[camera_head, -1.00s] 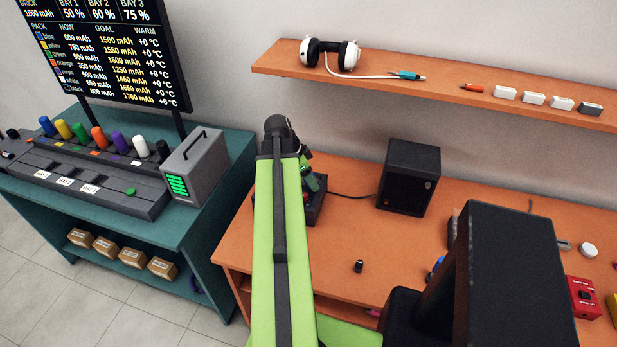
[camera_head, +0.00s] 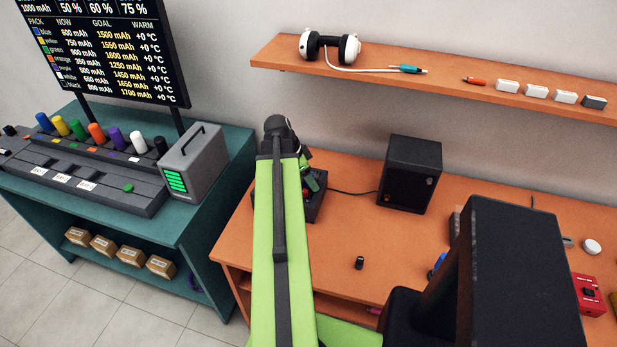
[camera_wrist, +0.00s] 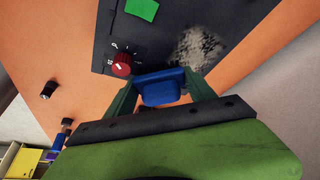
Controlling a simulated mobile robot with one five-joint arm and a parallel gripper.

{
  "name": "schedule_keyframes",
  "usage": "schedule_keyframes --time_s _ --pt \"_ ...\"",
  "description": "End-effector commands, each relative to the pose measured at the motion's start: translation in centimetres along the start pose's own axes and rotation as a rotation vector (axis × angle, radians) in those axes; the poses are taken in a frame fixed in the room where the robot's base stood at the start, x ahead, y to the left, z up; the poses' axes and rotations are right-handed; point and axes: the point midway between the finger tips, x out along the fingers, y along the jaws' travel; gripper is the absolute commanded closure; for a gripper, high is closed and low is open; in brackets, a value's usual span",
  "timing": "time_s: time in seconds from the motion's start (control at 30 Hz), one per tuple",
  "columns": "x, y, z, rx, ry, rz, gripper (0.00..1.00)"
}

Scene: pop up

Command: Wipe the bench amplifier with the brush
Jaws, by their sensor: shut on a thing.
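The bench amplifier (camera_wrist: 175,30) is a dark flat box with a red knob (camera_wrist: 121,64), a green square and a pale grey dusty patch (camera_wrist: 199,47) on its top. In the head view the amplifier (camera_head: 317,206) is partly hidden behind my arm. My gripper (camera_wrist: 161,88) is shut on the blue brush (camera_wrist: 161,90), just beside the knob and the dusty patch. The brush's bristles are hidden, so I cannot tell whether they touch the amplifier. In the head view my gripper (camera_head: 309,180) is over the amplifier, mostly hidden by my arm.
A black speaker (camera_head: 411,172) stands right of the amplifier on the orange bench (camera_head: 345,240), joined by a cable. A small dark knob (camera_head: 360,262) lies in front. A shelf (camera_head: 400,85) with headphones hangs above. A teal bench with a grey case (camera_head: 195,162) is at left.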

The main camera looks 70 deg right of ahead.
Motion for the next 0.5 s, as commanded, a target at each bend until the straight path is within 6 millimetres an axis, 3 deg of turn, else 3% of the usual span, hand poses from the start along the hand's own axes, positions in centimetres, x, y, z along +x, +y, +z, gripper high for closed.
schedule_keyframes --time_s 0.23,0.5 --pt "0.2 -0.4 -0.2 0.0 0.0 0.0 0.69" --pt "0.7 -2.5 -1.9 0.0 0.0 0.0 0.69"
